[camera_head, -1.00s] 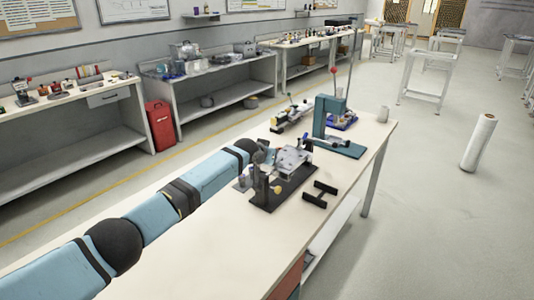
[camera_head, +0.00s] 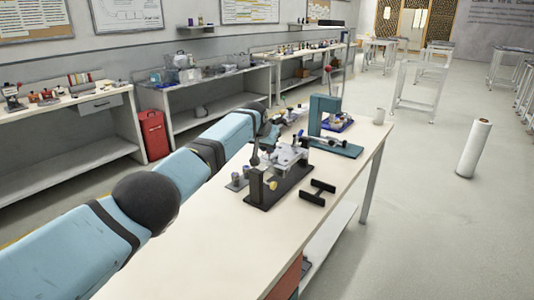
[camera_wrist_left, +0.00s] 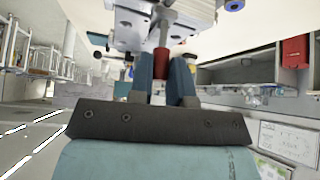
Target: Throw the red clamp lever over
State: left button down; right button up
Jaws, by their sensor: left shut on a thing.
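In the left wrist view the red grip of the clamp lever (camera_wrist_left: 161,60) sits between the two teal fingers of my left gripper (camera_wrist_left: 161,72), which is shut on it. The lever's metal shaft runs from the grip toward the grey metal fixture (camera_wrist_left: 135,25). In the head view this fixture (camera_head: 288,157) stands on a black base (camera_head: 281,186) on the pale bench. My left gripper (camera_head: 269,134) is at the fixture's far left side there, small and dark. The red grip cannot be made out in the head view. My right gripper is not in view.
A teal press (camera_head: 325,120) with a red-knobbed lever stands behind the fixture. The near bench top is clear.

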pick_arm(q)
jog(key=shift+f, duration=0.1)
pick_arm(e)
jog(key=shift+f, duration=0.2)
pick_arm(q)
jog(key=shift+b, duration=0.35)
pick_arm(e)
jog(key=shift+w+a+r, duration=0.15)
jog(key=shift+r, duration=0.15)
pick_arm(q)
jog(key=c, duration=1.1)
grip_release()
jog(key=shift+d, duration=0.1)
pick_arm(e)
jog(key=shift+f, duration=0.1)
pick_arm(q)
jog(key=shift+s+r+p, duration=0.15)
jog(key=shift+r+p, duration=0.7)
jog(key=shift+p, duration=0.4)
jog(key=p+v, duration=0.3)
jog(key=v, duration=0.9)
jog(key=shift+s+r, duration=0.1)
jog(key=shift+s, duration=0.1)
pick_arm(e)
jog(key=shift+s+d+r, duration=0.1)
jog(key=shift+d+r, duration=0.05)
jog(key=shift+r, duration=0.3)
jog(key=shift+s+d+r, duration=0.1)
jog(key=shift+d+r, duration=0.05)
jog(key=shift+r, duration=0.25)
